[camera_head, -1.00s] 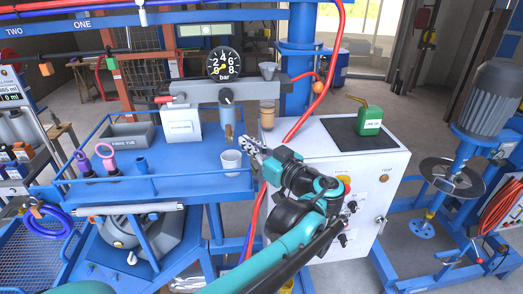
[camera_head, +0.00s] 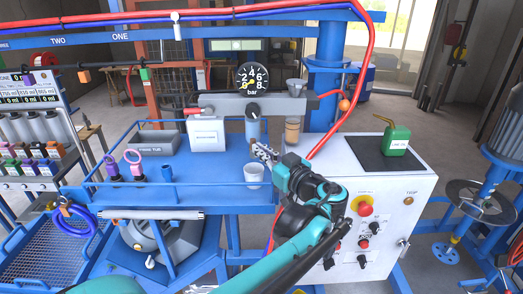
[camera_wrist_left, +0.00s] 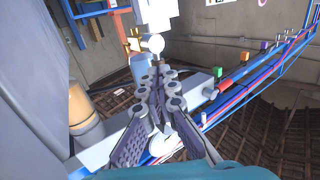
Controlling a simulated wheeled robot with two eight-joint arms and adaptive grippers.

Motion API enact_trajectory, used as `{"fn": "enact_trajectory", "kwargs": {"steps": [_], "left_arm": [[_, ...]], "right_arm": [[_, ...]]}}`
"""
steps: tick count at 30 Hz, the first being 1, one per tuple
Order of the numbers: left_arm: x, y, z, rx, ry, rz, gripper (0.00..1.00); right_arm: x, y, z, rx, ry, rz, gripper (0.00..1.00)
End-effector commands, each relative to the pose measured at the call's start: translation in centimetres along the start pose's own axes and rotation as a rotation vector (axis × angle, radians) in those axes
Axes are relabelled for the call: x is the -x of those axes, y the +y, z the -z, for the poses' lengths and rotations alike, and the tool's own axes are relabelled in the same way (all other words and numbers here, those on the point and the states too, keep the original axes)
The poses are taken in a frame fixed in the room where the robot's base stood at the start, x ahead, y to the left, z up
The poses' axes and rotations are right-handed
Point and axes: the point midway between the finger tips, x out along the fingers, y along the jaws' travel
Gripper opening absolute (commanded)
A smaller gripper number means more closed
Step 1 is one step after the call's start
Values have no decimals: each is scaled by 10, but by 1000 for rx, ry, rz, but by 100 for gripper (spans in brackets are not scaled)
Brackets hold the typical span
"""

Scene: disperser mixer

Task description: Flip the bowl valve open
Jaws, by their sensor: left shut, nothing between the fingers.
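My left gripper (camera_head: 264,152) is shut and empty, just right of the lower end of a blue-grey filter bowl (camera_head: 252,128). The bowl hangs under the grey bar below the pressure gauge. The bowl's valve cannot be made out; the gripper overlaps that spot in the head view. A white cup (camera_head: 254,175) stands on the blue tray below. In the left wrist view the shut fingers (camera_wrist_left: 156,88) point away from the camera with nothing between them. I cannot tell whether they touch the bowl. My right gripper is not in view.
An amber-bottomed bowl (camera_head: 292,131) hangs right of the blue-grey one. The gauge (camera_head: 252,79) and grey bar (camera_head: 225,102) are above. A white control cabinet (camera_head: 385,190) with a green can (camera_head: 396,140) stands to the right. A red hose (camera_head: 345,120) passes nearby.

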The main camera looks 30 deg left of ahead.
Motion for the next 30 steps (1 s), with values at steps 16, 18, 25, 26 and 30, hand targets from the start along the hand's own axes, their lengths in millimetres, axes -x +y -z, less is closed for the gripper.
{"fn": "enact_trajectory", "kwargs": {"steps": [16,18,25,26,30], "left_arm": [[-2,-3,3,75,-49,1,0],[-2,-3,4,87,-58,0,0],[-3,-5,5,131,-87,0,0],[-4,-5,5,137,-91,0,0],[-4,-7,6,172,-115,1,0]], "right_arm": [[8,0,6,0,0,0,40],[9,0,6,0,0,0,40],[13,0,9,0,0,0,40],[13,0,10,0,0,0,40],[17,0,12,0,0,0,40]]}}
